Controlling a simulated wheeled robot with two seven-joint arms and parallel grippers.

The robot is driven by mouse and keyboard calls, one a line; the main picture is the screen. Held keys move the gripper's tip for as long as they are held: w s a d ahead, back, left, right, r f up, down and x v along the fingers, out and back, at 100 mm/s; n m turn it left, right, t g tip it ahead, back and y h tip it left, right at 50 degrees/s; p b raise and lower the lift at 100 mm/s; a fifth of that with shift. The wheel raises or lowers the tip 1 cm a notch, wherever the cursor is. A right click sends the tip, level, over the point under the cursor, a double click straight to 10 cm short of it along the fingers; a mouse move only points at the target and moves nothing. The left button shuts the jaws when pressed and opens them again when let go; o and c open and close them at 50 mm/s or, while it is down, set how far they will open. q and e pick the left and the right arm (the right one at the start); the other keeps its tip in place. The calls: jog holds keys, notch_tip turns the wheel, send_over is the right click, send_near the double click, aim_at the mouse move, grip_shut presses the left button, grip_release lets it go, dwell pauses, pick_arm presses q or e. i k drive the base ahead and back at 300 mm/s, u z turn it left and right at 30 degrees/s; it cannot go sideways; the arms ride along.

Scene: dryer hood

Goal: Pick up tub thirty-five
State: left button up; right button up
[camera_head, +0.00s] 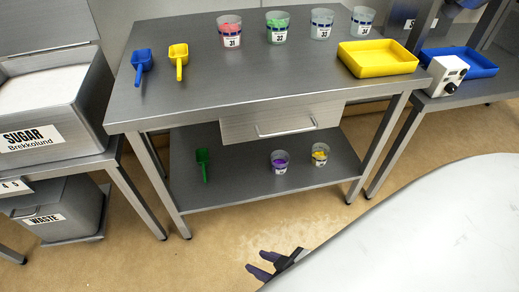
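Two small clear tubs stand on the lower shelf of the steel table: one with purple contents (280,162) and one with yellow contents (320,154). Their labels are too small to read, so I cannot tell which is thirty-five. On the table top stand a tub with red contents marked 31 (229,30), a tub with green contents marked 32 (277,27), and two tubs with pale contents, left (321,23) and right (362,21). My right gripper (259,262) is low in front of the table, empty, its dark fingers apart. My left gripper is not in view.
The steel table (190,110) has a drawer (270,124) above the lower shelf (225,187). A green scoop (203,163) lies on that shelf. Blue (142,62) and yellow (178,58) scoops and a yellow tray (378,58) are on top. A sugar bin (45,100) stands left.

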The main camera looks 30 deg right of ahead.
aim_at(320, 151)
jog(key=u, duration=1.3)
jog(key=k, duration=1.35)
jog(key=z, duration=2)
